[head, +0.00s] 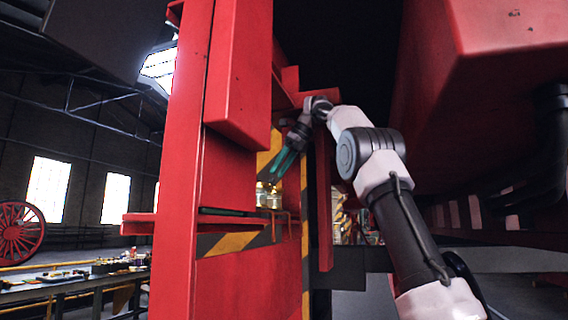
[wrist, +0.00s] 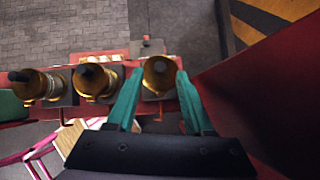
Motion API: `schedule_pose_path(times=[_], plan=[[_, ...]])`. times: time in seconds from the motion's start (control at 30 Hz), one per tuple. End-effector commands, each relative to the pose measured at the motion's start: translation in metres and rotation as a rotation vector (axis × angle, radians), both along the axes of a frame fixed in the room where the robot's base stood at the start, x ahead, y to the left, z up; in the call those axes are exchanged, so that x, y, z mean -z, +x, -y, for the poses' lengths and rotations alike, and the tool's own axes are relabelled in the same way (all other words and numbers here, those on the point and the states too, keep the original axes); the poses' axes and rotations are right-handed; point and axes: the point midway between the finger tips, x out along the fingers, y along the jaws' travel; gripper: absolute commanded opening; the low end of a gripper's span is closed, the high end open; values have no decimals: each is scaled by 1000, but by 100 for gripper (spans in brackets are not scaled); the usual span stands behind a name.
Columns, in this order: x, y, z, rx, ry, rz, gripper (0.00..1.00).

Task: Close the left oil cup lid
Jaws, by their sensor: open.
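Several brass oil cups stand in a row in the wrist view: a left one (wrist: 38,85), a middle one (wrist: 98,83) and a right one (wrist: 161,75). The left and middle cups show black knobs on top. The right cup shows a round dark top; whether its lid is open is unclear. Which cup the task calls left I cannot tell. My gripper (wrist: 159,84) is open and empty, its teal fingers on either side of the right cup in the picture; contact cannot be told. In the head view, my gripper (head: 283,165) points down above small, blurred brass cups (head: 268,194).
A red upright frame (head: 185,160) stands beside my arm in the head view. A red wall (wrist: 255,95) is close to my gripper's right in the wrist view. A workbench (head: 75,288) and a red wheel (head: 20,232) are far left.

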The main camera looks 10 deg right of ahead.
Motion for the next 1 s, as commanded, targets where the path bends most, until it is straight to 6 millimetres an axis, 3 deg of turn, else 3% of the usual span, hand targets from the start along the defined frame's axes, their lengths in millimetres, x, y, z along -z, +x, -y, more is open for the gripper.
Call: schedule_pose_path(times=[0.1,0.37,1.0], plan=[[-16,-5,10,2,-1,2,52],[-31,-12,19,-1,-3,1,52],[-35,-16,22,-16,7,0,52]])
